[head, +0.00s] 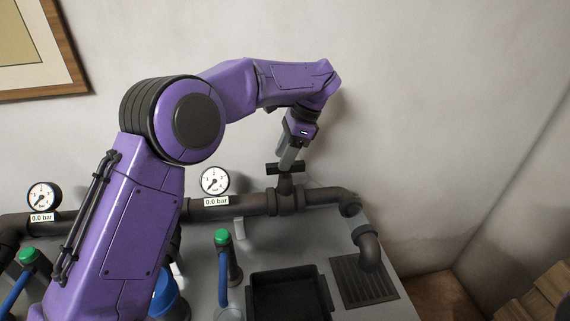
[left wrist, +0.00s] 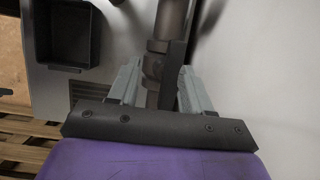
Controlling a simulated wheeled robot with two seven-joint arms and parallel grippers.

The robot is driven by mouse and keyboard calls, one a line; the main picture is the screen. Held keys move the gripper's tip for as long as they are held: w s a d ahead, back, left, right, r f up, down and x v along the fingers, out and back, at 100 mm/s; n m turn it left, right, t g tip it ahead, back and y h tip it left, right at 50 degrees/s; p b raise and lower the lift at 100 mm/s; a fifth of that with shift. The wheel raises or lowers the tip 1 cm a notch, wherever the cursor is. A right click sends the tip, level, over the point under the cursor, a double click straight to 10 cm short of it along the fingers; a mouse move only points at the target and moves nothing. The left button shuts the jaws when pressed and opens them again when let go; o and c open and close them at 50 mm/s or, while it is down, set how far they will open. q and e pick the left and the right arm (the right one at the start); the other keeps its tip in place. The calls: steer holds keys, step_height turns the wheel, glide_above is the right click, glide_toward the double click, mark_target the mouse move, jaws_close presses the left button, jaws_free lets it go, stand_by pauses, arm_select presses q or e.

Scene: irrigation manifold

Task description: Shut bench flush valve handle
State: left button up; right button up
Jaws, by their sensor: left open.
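The flush valve handle (head: 298,169) is a short dark bar on top of a valve on the dark pipe (head: 250,204), lying roughly crosswise in the head view, along the pipe. My left gripper (head: 287,162) points down at the handle from above and hides part of it. In the left wrist view the fingers of my left gripper (left wrist: 160,78) are open, and the dark handle (left wrist: 174,75) shows between them, nearer the right finger. I cannot tell whether a finger touches it. My right gripper is not in view.
Two gauges (head: 215,181) (head: 43,196) read 0.0 bar. A green-capped tap (head: 222,237) with a blue hose and a black tray (head: 288,299) are on the grey bench. A drain grate (head: 364,282) lies under the pipe's outlet elbow (head: 367,245). The wall is close behind.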

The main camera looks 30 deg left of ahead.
mark_target(285, 174)
arm_select(q)
steer(key=w+f, duration=0.2)
steer(key=f, duration=0.2)
steer(key=shift+w+a, duration=0.35)
steer(key=shift+w, duration=0.05)
steer(key=shift+s+r, duration=0.25)
steer(key=shift+s, duration=0.1)
jaws_close()
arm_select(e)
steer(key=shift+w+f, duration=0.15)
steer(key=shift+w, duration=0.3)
arm_select(q)
steer(key=shift+f, duration=0.1)
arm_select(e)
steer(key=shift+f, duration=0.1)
